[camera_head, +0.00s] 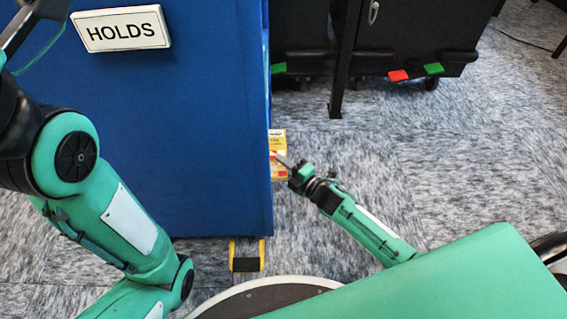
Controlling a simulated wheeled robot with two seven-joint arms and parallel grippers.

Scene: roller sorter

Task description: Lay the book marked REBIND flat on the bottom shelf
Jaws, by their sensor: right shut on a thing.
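My right gripper (287,163) is shut on a small yellow book (278,143) with white and red patches, at the right edge of the blue cabinet. The book's left side is hidden behind the cabinet edge, and its print is too small to read, so I cannot tell if it says REBIND. The blue cabinet (170,120) shows me its plain side with a white HOLDS sign (120,30). Its shelves are hidden from this view. My left arm rises at the left; a dark part at the top left corner may belong to my left gripper, cut off by the frame.
A yellow and black piece (246,262) sits at the cabinet's foot. Dark wheeled carts (410,35) stand at the back, with red (398,76) and green (433,69) tags and a black leg (341,70). The grey patterned floor (440,160) on the right is clear.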

